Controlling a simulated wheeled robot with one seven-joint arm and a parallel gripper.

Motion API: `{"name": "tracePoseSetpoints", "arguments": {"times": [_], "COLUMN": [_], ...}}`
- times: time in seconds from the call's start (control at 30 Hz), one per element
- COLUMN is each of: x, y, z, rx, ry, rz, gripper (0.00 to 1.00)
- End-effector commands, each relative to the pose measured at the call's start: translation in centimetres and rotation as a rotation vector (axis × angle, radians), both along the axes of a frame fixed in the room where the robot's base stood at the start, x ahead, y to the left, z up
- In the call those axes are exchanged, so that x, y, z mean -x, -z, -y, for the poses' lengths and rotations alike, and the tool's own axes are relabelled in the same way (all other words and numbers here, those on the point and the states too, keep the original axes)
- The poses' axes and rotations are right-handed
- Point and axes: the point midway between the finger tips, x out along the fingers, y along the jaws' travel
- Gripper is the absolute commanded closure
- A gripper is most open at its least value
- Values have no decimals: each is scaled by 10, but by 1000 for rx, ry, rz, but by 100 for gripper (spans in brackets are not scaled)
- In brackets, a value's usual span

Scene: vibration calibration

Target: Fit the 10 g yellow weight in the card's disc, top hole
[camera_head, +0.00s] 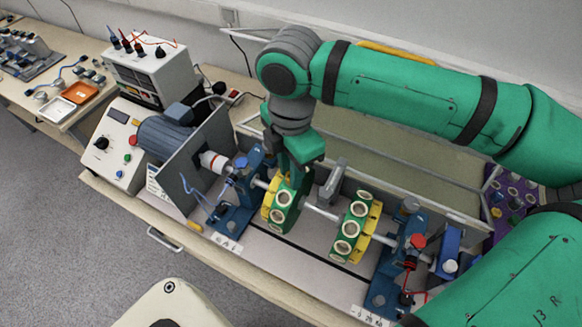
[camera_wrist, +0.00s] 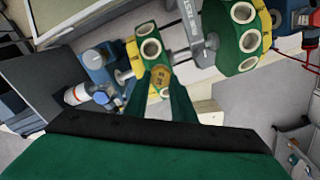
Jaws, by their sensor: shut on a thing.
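My gripper (camera_head: 296,164) reaches down onto the top of the left disc (camera_head: 284,212), a green and yellow disc with round holes, on the shaft. In the wrist view, my gripper (camera_wrist: 162,84) is shut on a small yellow weight (camera_wrist: 160,76) with dark markings on its face. The weight overlaps the rim of the left disc (camera_wrist: 133,60), in line with its pale-ringed holes. I cannot tell whether it is in the top hole or just above it. The fingers hide the weight in the head view. A similar right disc (camera_head: 350,236) sits farther along the shaft.
Blue bearing stands (camera_head: 232,217) hold the shaft, with a motor (camera_head: 168,136) at the left. A grey upright bracket (camera_head: 333,180) stands between the discs. A purple tray (camera_head: 517,187) with several weights lies at the right. A white instrument box (camera_head: 148,66) stands behind.

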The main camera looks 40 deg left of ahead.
Motion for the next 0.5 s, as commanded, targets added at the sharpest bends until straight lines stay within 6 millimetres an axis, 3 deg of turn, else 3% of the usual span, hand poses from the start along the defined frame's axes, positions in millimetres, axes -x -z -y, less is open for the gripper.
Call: {"name": "tracePoseSetpoints", "arguments": {"times": [0.07, 0.1, 0.17, 0.5], "x": [0, 0, 0, 0], "y": [1, 1, 1, -1], "z": [0, 0, 0, 0], "rx": [0, 0, 0, -1], "ry": [0, 0, 0, 0], "rz": [0, 0, 0, 1], "gripper": [97, 72, 58, 55]}}
